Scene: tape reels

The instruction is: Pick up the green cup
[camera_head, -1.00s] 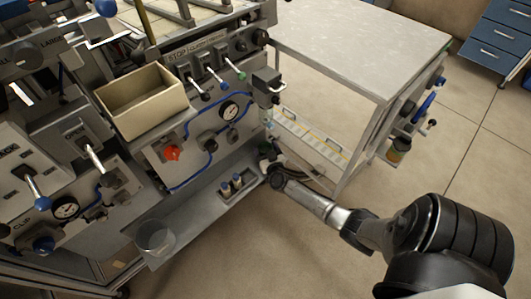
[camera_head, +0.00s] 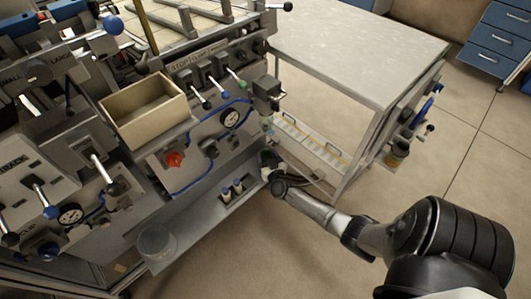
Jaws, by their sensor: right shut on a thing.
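My right gripper (camera_head: 270,172) is at the right end of the machine's low shelf, at the far end of my right arm. It is shut on a small dark green thing (camera_head: 265,157) that looks like the green cup. The thing is small and partly hidden by the gripper, so its shape and tilt are hard to tell. My left gripper is not in view.
The low shelf (camera_head: 196,222) holds a clear round container (camera_head: 157,243) and small bottles (camera_head: 232,189). A beige open box (camera_head: 147,110) sits on the machine above. A grey table (camera_head: 355,45) stands behind the gripper. The floor in front is clear.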

